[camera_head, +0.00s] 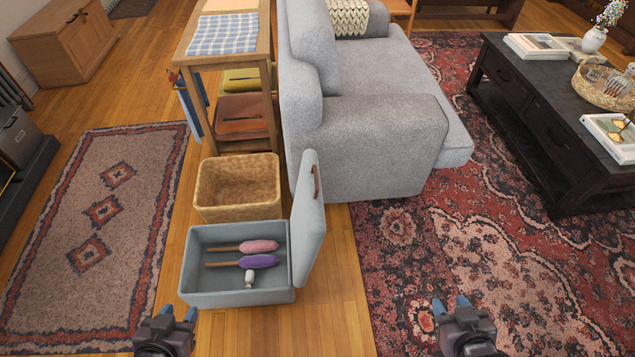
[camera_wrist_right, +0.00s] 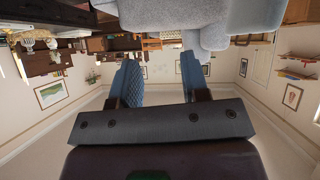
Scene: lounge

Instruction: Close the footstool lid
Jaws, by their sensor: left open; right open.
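The footstool (camera_head: 235,298) is a light grey-blue open box on the wood floor. Its lid (camera_head: 308,225) stands upright at the box's right side, with a brown handle (camera_head: 316,182) on it. Inside lie a pink-headed item (camera_head: 258,246), a purple-headed item (camera_head: 254,262) and a small white item (camera_head: 249,278). My left gripper (camera_head: 179,313) is open and empty, near the box's front left corner. My right gripper (camera_head: 451,304) is open and empty, well right of the lid over the red rug. Its blue fingers also show in the right wrist view (camera_wrist_right: 160,85).
A wicker basket (camera_head: 237,188) stands directly behind the footstool. The grey sofa (camera_head: 375,125) is behind the lid. A wooden shelf table (camera_head: 229,50) stands at the back, and a dark coffee table (camera_head: 540,125) at the right. Bare floor lies in front of the lid.

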